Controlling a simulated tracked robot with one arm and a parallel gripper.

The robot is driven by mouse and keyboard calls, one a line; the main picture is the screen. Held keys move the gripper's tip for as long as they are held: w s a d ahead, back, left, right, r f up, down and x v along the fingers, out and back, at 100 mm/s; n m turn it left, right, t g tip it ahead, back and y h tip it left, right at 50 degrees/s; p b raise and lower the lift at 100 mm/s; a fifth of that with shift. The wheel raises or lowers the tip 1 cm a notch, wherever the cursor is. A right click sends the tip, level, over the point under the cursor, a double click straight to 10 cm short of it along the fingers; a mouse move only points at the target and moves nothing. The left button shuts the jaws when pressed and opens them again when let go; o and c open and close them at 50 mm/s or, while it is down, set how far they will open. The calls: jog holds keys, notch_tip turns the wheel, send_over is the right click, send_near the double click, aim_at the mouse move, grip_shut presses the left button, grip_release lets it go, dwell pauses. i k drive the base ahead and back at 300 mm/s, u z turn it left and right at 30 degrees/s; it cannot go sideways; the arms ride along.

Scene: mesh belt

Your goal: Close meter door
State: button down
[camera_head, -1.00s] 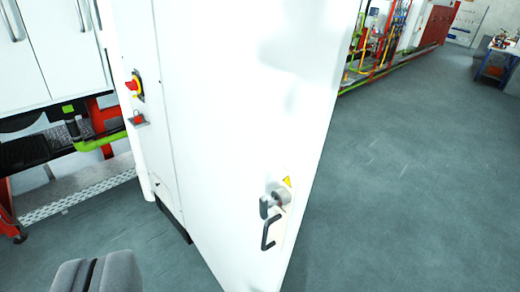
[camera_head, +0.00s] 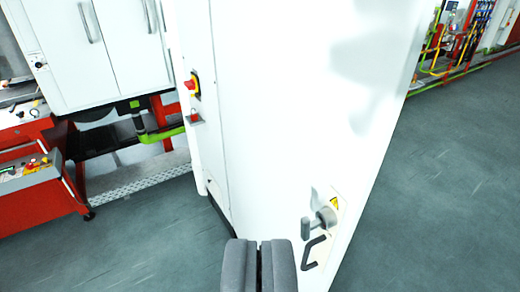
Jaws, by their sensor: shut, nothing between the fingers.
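The meter door (camera_head: 290,110) is a tall white panel in the middle of the view, standing open at an angle to its cabinet. Near its lower right edge is a dark door handle (camera_head: 313,250) with a latch knob (camera_head: 318,223) and a small yellow warning label above it. My gripper (camera_head: 259,245) is at the bottom centre, shut and empty, with its grey fingers side by side. In the picture it lies just left of the handle. I cannot tell whether it touches the door.
The cabinet side (camera_head: 203,125) carries a red-and-yellow switch (camera_head: 193,84). White cupboards (camera_head: 100,45) and a red machine (camera_head: 38,205) stand at the left. Pipes (camera_head: 445,45) run along the back right. The grey floor (camera_head: 440,190) right of the door is clear.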

aim_at(313, 93)
jog(key=i, duration=0.9)
jog(key=u, duration=0.05)
